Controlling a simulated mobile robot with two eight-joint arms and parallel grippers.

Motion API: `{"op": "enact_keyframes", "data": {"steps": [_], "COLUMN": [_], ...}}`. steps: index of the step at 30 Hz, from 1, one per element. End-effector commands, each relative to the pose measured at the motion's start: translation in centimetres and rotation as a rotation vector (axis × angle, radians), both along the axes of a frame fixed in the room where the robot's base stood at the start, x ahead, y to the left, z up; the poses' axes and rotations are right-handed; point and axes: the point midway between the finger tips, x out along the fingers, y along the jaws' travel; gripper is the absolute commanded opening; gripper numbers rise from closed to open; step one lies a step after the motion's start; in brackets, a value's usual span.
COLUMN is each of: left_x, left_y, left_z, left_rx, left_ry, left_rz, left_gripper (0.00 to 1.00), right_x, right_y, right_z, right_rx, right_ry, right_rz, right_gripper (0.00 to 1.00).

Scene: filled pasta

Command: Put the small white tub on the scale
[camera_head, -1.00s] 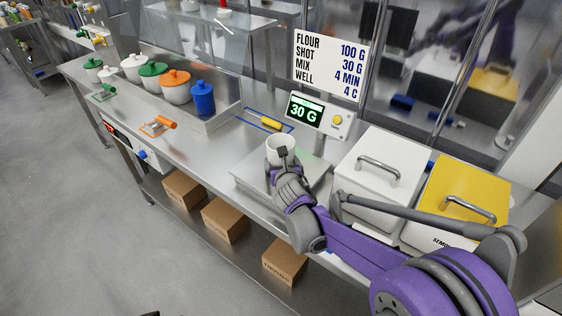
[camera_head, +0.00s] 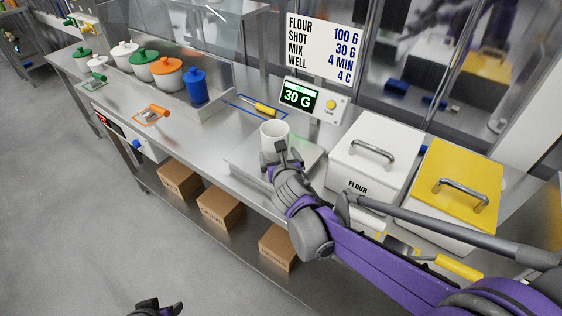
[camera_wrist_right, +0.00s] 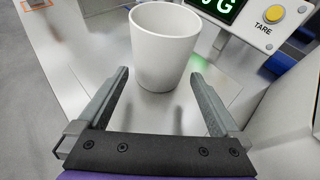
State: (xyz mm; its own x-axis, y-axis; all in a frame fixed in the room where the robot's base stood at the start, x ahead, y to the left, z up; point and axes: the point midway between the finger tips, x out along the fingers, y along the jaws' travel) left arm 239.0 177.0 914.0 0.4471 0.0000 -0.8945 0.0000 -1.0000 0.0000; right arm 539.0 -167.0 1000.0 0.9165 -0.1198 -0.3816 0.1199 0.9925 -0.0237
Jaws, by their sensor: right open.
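The small white tub (camera_head: 274,136) stands upright on the flat plate of the scale (camera_head: 243,160). In the right wrist view the tub (camera_wrist_right: 163,45) is empty-looking, and the scale plate (camera_wrist_right: 95,45) spreads under it. The scale display (camera_head: 299,96) reads 30 G. My right gripper (camera_head: 286,152) is open on the near side of the tub. In the right wrist view its fingers (camera_wrist_right: 159,78) are spread apart, with gaps between them and the tub. A dark part of my left gripper (camera_head: 157,308) shows at the bottom edge; its jaws are unclear.
A white FLOUR bin (camera_head: 372,135) and a yellow-lidded bin (camera_head: 465,175) stand right of the scale. Several lidded pots, including a blue one (camera_head: 197,88), line the back left. A yellow-handled tool (camera_head: 264,108) lies behind the scale. The counter left of the scale has free room.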

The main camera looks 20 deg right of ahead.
Motion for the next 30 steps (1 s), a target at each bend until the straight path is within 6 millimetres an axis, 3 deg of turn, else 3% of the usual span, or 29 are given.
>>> {"op": "enact_keyframes", "data": {"steps": [6, 12, 30], "left_x": [0.1, 0.1, 0.1], "left_y": [0.0, 0.0, 0.0], "left_z": [0.3, 0.5, 0.5], "left_rx": [0.0, 0.0, 0.0], "left_ry": [-0.002, -0.002, -0.002], "left_rz": [0.0, 0.0, 0.0], "left_gripper": [0.5, 0.5, 0.5], "right_x": [-3.5, -5.0, -5.3], "right_y": [0.5, 0.7, 0.7], "right_z": [1.6, 2.2, 2.2], "right_rx": [0.001, 0.001, 0.0], "right_ry": [0.0, 0.0, 0.0], "right_rz": [0.002, 0.001, 0.0], "right_gripper": [1.0, 1.0, 1.0]}}
